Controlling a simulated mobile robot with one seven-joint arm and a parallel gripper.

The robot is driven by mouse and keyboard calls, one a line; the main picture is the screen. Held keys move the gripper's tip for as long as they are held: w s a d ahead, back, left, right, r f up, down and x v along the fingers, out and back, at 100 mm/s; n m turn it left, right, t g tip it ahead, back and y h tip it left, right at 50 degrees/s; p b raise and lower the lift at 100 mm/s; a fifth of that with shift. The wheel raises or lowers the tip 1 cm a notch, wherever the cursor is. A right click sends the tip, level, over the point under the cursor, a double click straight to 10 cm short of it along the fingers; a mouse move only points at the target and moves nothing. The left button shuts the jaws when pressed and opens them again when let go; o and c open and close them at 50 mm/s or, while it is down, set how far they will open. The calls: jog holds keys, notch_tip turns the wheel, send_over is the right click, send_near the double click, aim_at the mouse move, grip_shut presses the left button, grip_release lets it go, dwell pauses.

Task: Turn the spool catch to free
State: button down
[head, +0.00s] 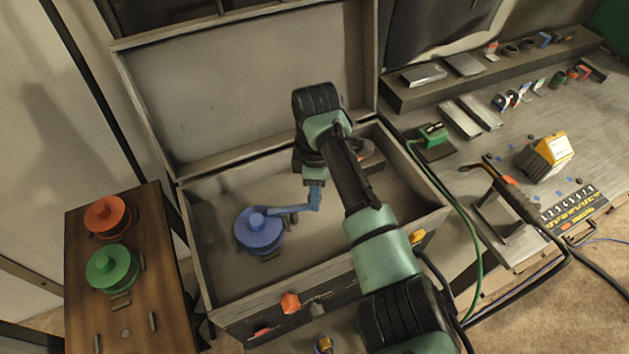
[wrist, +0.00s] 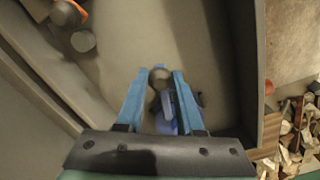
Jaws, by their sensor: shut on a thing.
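A blue spool (head: 258,236) sits upright on the floor of the open grey chest (head: 212,305). A slim blue piece runs right from beside its hub toward my gripper (head: 314,198). I cannot tell whether it is part of the spool's fitting or a finger. In the wrist view, my gripper (wrist: 163,75) has its blue fingers closed in on a small round grey knob, which appears to be the spool catch (wrist: 160,78). Blue parts show between the fingers below it. The catch's turn angle cannot be read, and the hand hides its surroundings.
A wooden side table (head: 125,333) at left holds a red spool (head: 107,215) and a green spool (head: 111,268). The chest's walls and raised lid (head: 245,85) surround my gripper. A workbench (head: 470,195) with tools and a green cable stands at right.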

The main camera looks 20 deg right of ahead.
jog(key=shift+s+a+r+m+p, duration=0.1)
jog(key=shift+s+a+m+p, duration=0.5)
jog(key=shift+m+p, duration=1.3)
jog(key=shift+s+a+m+p, duration=0.6)
jog(key=shift+m+p, duration=0.75)
jog(key=shift+m, duration=1.15)
jog(key=shift+s+a+r+m+p, duration=0.1)
jog(key=shift+s+a+m+p, duration=0.45)
jog(key=shift+m+p, duration=1.35)
jog(key=shift+w+m, duration=0.1)
jog(key=shift+m, duration=0.3)
jog(key=c, duration=0.5)
grip_release()
jog(key=shift+a+f+b, duration=0.1)
jog(key=shift+b, duration=0.2)
jog(key=shift+c, duration=0.2)
notch_tip(320, 180, up, 13)
